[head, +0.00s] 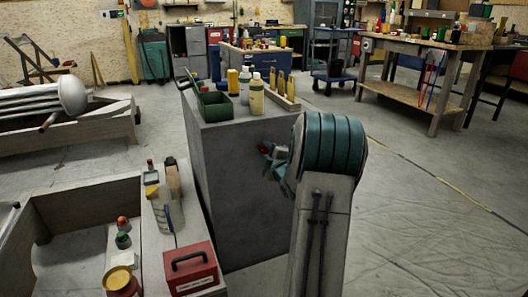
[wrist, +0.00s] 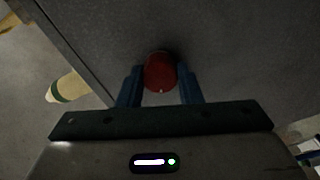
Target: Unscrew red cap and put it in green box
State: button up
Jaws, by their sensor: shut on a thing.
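My gripper (head: 268,152) is in front of the side of the grey cabinet, below its top edge. In the wrist view its two blue fingers (wrist: 160,88) are shut on a round red cap (wrist: 160,72), one on each side. The red cap also shows small in the head view (head: 264,147). I cannot tell whether the cap is joined to anything behind it. The green box (head: 215,106) is open-topped and stands on the cabinet top, left of and above my gripper.
The grey cabinet (head: 225,160) also carries white bottles (head: 256,96), a yellow container (head: 233,82) and a rack of yellow pieces (head: 281,92). A red toolbox (head: 191,270) sits on a wooden frame at lower left. The floor on the right (head: 430,220) is clear.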

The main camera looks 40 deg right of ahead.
jog(key=n, duration=0.5)
jog(key=o, duration=1.1)
jog(key=shift+c, duration=0.9)
